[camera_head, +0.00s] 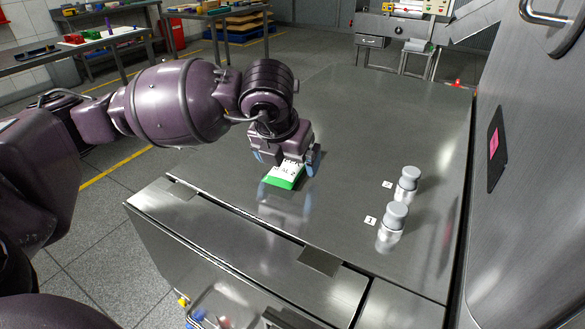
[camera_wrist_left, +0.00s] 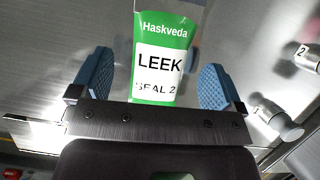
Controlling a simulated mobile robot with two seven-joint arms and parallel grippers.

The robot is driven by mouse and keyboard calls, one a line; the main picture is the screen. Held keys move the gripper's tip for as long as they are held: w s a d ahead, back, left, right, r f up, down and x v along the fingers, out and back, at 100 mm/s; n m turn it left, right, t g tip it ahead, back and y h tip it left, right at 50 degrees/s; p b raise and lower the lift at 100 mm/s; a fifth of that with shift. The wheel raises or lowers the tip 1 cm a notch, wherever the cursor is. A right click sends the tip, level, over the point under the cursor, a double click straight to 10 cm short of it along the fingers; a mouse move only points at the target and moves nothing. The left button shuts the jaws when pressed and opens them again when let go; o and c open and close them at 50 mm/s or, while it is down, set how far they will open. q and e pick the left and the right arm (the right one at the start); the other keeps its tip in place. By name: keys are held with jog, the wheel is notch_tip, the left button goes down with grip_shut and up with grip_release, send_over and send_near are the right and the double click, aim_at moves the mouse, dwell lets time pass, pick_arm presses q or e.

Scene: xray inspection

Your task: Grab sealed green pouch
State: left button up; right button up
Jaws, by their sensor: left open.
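The green pouch (camera_head: 281,180) with a white label lies on the steel table under my left gripper (camera_head: 286,160). In the left wrist view the pouch (camera_wrist_left: 160,28) reads "Haskveda", "LEEK" and "SEAL 2". My left gripper's two blue fingers stand open on either side of the pouch, with a gap on each side. The gripper points down, and its body hides part of the pouch. Whether the fingertips touch the table cannot be told. My right gripper is not in view.
Two silver canisters, one farther (camera_head: 408,182) and one nearer (camera_head: 392,222), stand right of the pouch beside small number cards marked 2 and 1. The steel table (camera_head: 350,120) is clear behind the pouch. A large steel cabinet (camera_head: 535,180) borders the table's right side.

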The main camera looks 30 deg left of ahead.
pick_arm(q)
jog(key=shift+w+f, duration=0.15)
jog(key=shift+f, duration=0.35)
jog(key=shift+r, duration=0.15)
jog(key=shift+c, duration=0.4)
jog(key=c, duration=0.9)
